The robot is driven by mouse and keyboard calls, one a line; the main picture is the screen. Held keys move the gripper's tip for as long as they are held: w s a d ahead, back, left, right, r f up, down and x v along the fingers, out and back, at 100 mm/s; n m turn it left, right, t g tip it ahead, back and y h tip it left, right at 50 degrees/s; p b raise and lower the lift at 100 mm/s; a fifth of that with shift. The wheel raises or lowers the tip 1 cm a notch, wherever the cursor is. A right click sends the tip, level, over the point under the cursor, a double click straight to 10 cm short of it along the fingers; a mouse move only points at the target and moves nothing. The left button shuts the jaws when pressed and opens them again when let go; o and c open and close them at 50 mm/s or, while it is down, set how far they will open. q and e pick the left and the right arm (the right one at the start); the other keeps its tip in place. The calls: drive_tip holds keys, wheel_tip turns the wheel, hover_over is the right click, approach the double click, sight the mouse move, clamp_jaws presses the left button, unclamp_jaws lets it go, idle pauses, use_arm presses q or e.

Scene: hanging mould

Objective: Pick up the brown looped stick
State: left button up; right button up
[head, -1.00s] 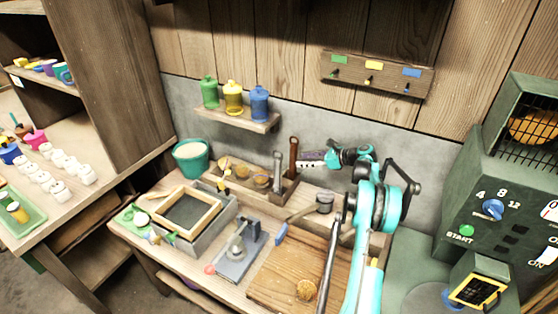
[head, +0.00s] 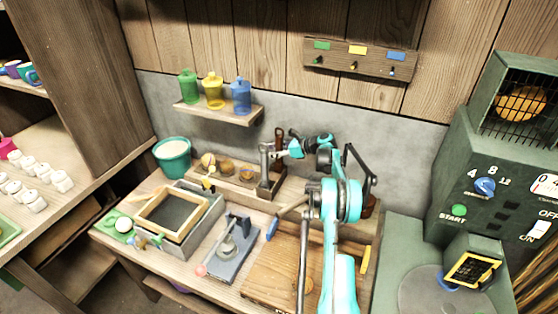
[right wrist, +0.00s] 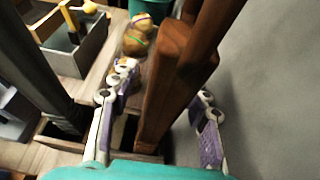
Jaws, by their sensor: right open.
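The brown looped stick (head: 279,137) stands upright in a wooden rack at the back of the bench. It also shows large in the right wrist view (right wrist: 163,100), rising between my fingers. My right gripper (head: 283,152) is level with its upper part. In the right wrist view my right gripper (right wrist: 164,90) is open, with one purple-padded finger on each side of the stick. Gaps show beside the stick, so it is not clamped. The stick's foot is in the rack slot. My left gripper is not in view.
A dark grey stick (head: 265,165) stands just left of the brown one. The rack (head: 268,191) also holds round brown items. A teal pot (head: 172,158), a framed tray (head: 178,214) and a wooden board (head: 275,280) are nearby. The grey wall is close behind.

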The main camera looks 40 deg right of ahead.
clamp_jaws()
drive_tip(key=shift+r, duration=0.15)
